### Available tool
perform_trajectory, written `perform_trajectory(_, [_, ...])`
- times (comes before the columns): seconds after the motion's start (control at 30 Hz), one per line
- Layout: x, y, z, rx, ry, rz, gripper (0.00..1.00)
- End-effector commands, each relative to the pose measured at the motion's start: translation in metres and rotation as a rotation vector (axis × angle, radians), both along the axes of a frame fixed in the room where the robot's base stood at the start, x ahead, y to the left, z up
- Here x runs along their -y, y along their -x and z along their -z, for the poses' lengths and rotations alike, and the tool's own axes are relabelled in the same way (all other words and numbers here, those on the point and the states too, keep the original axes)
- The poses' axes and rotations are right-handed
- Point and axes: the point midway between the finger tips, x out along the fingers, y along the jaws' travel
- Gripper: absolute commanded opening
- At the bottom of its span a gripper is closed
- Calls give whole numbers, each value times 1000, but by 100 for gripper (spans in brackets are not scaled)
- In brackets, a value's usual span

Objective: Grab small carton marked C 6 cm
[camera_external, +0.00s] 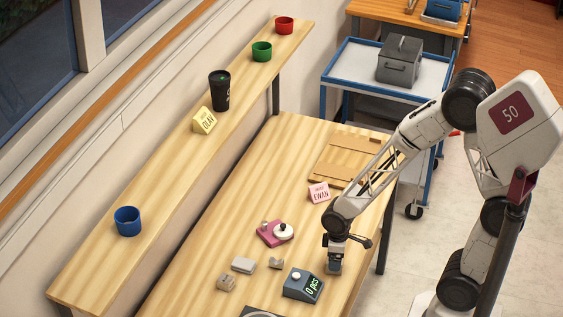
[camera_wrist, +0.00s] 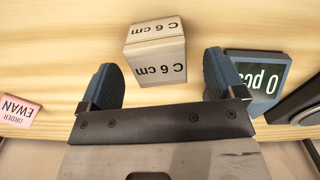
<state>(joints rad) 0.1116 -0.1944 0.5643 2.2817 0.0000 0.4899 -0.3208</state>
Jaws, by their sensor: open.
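The small carton (camera_wrist: 155,52) is a pale box with "C 6 cm" printed upside down on two faces in the wrist view. It sits on the wooden table, just ahead of my gripper (camera_wrist: 160,82). My gripper is open, with one blue-grey finger to the left of the carton and one to the right. Gaps show on both sides, so neither finger visibly touches it. In the external view my gripper (camera_external: 335,266) is low over the right part of the table. I cannot clearly make out the carton there.
A dark counter reading "0 pcs" (camera_external: 303,285) stands close by; it shows right of the carton in the wrist view (camera_wrist: 256,76). A pink "EWAN" card (camera_external: 319,193) stands farther back. Small grey pieces (camera_external: 243,265) and a pink item with a white disc (camera_external: 275,233) lie left.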

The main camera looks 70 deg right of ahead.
Motion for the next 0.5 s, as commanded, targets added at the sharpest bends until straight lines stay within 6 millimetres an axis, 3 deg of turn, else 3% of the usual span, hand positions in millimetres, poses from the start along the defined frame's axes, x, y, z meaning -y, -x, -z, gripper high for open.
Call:
perform_trajectory(0.3, [1, -3, 31, -2, -1, 0, 88])
perform_trajectory(0.5, [1, -4, 40, 0, 0, 0, 88])
